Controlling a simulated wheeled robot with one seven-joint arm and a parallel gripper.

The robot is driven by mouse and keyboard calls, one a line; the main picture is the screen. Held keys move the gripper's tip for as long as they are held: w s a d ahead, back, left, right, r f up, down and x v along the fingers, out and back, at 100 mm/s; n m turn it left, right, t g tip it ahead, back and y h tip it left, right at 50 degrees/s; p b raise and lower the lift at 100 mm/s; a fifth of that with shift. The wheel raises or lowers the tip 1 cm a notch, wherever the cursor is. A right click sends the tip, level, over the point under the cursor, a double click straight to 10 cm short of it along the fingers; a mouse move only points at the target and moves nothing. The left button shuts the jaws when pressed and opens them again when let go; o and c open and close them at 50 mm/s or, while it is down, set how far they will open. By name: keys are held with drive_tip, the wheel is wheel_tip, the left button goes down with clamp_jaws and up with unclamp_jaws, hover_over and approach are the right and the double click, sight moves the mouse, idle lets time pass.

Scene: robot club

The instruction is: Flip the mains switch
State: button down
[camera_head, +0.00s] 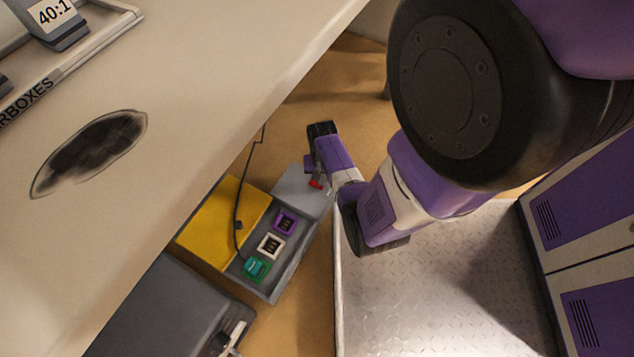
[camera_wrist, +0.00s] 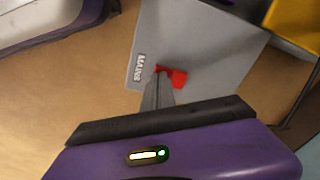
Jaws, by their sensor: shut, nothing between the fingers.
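The mains switch is a red lever (camera_wrist: 178,78) on a grey box face with a "MAINS" label (camera_wrist: 139,71) in the wrist view. In the head view the red lever (camera_head: 316,184) shows as a small spot on the grey box (camera_head: 297,190), partly hidden by my arm. My gripper (camera_wrist: 160,78) is shut and empty. Its fingertips are at the lever's left end in the wrist view and overlap it there; I cannot tell whether they touch. In the head view my gripper's fingers are hidden behind or beside the purple wrist.
A yellow panel (camera_head: 222,222) and a grey tray with purple, white and teal sockets (camera_head: 270,244) adjoin the box. A black cable (camera_head: 240,190) hangs over them. The pale table (camera_head: 190,110) fills the left. Purple lockers (camera_head: 590,250) stand at right.

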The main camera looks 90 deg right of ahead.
drive_tip(key=shift+f, duration=0.25)
wheel_tip(320, 180, up, 7)
drive_tip(key=p, duration=0.7)
idle(0.5)
idle(0.5)
